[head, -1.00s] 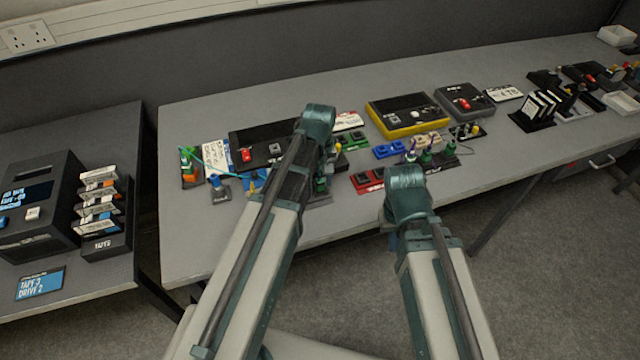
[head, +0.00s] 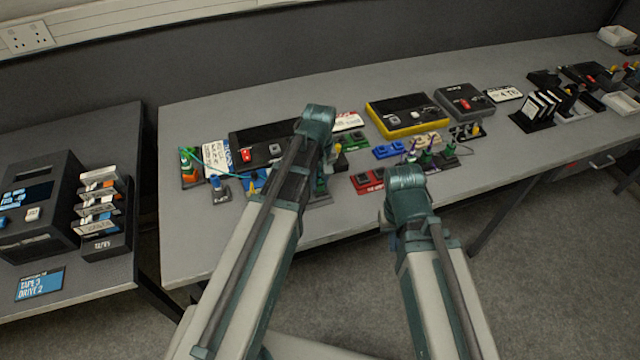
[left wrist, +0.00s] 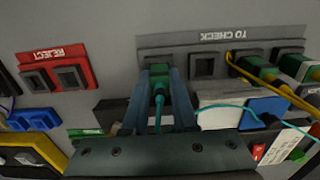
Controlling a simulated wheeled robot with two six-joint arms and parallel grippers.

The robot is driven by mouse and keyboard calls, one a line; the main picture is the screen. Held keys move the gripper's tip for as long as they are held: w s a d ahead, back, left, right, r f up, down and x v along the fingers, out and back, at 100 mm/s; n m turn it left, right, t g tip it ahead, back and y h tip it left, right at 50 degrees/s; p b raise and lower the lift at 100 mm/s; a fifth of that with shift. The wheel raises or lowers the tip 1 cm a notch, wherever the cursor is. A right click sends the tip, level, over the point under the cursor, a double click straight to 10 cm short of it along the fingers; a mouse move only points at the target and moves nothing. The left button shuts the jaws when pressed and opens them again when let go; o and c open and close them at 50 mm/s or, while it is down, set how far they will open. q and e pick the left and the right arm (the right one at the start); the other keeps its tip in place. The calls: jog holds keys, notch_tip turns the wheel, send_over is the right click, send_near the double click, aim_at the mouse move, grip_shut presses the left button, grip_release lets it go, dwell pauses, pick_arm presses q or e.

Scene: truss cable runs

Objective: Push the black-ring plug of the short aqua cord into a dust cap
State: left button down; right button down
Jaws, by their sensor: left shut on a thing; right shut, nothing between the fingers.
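My left gripper (left wrist: 160,95) has its two fingers shut around a green plug (left wrist: 160,80) in the left wrist view. An aqua cord (left wrist: 158,118) runs back from the plug between the fingers. The plug's tip is at the grey TO CHECK block (left wrist: 190,40), in line with a socket there; whether it touches or is inside, I cannot tell. Its ring colour is not clear. In the head view my left forearm hides this gripper. My right arm ends at a teal joint (head: 405,190) and its fingertips are hidden. No dust cap can be picked out for certain.
A red REJECT block (left wrist: 58,72) with two sockets stands beside the TO CHECK block. A blue block (head: 388,150) and a yellow-edged box (head: 408,114) stand behind. Other green plugs with a yellow cord (left wrist: 250,75) sit nearby.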

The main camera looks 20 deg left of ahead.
pick_arm(q)
jog(key=shift+r, duration=0.1)
pick_arm(e)
jog(key=shift+r, duration=0.15)
